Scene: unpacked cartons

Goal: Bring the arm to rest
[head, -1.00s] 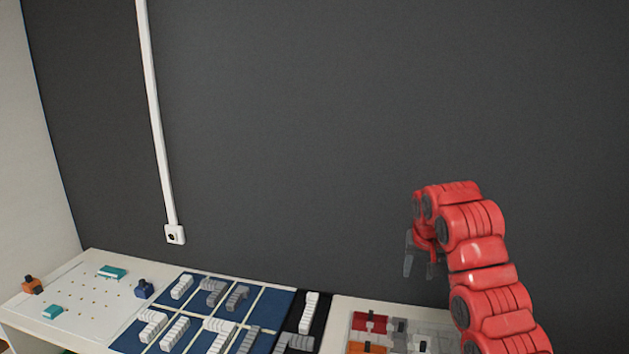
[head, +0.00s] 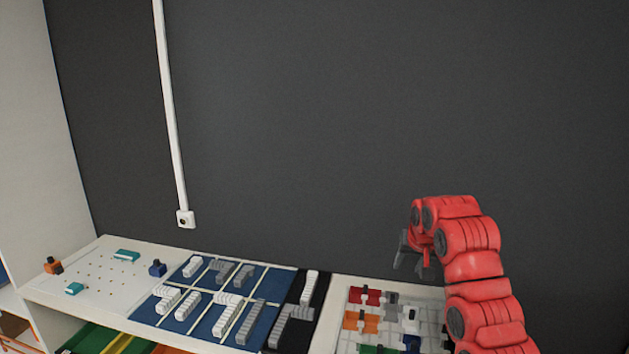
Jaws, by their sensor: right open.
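My right arm is red and comes up from the lower right of the head view. Its gripper (head: 411,257) hangs at the arm's bent end, with dark fingers pointing down and to the left. The fingers stand apart and hold nothing that I can see. The gripper is above the back part of the white table top, near the tray of coloured parts (head: 352,337), and touches nothing visible. My left arm and gripper are not in view.
A white table (head: 60,298) runs along a dark wall. It bears a blue gridded mat (head: 205,327) with white and grey blocks, a black strip (head: 291,337), and a pegboard (head: 90,272) with small orange, teal and blue pieces. Coloured bins (head: 100,340) show below.

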